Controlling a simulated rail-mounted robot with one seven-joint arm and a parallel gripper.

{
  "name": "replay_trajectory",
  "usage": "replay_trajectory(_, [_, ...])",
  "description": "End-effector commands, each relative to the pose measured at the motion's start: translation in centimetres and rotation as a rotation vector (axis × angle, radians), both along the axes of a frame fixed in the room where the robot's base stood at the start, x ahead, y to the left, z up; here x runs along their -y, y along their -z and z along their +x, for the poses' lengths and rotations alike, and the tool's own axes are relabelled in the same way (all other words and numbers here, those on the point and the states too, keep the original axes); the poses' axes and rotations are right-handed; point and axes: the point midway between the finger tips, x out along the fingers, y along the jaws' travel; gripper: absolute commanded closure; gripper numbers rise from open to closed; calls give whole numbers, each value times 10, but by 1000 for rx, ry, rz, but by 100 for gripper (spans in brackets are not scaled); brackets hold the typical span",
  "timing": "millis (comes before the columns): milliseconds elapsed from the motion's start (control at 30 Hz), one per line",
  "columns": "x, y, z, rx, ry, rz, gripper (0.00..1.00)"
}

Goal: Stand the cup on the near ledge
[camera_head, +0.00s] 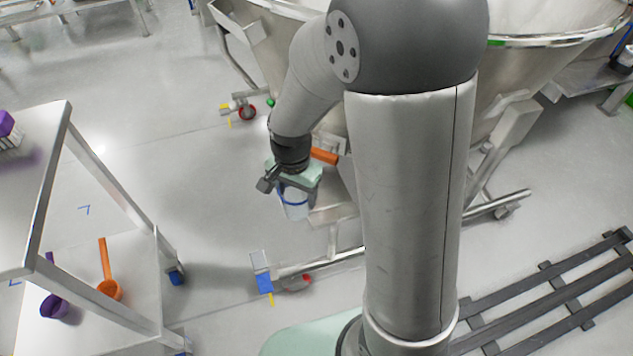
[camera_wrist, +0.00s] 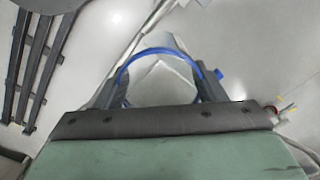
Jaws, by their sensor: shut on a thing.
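My gripper (camera_head: 288,184) hangs in front of the large steel hopper and is shut on a pale, see-through cup (camera_head: 295,207) with a blue band. The cup looks roughly upright, with open floor showing around it. In the wrist view, the cup's blue rim (camera_wrist: 160,51) arches between the two dark fingers of my gripper (camera_wrist: 155,88). A grey metal ledge (camera_head: 334,213) on the hopper's frame lies just right of the cup in the head view. I cannot tell whether this is the near ledge, or whether the cup touches it.
An orange handle-like part (camera_head: 325,156) sticks out behind my gripper. A two-level steel table (camera_head: 40,180) stands at left, with an orange scoop (camera_head: 109,289) and a purple scoop (camera_head: 55,305) on its lower shelf. A dark slatted rack (camera_head: 560,295) lies at right. Floor between table and hopper is clear.

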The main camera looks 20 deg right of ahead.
Motion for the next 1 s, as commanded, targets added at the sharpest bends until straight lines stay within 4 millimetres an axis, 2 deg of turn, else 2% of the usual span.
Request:
replay_trajectory(33, [11,2,11,1,7,0,58])
replay_trajectory(200, [41,2,44,1,6,0,58])
replay_trajectory(400, [68,1,73,1,4,1,58])
replay_trajectory(500, [65,18,70,-3,0,0,58])
replay_trajectory(733, [64,33,70,-3,-1,0,58])
replay_trajectory(900, [64,63,69,-4,-2,1,58])
replay_trajectory(1000, [67,73,72,-1,0,0,58])
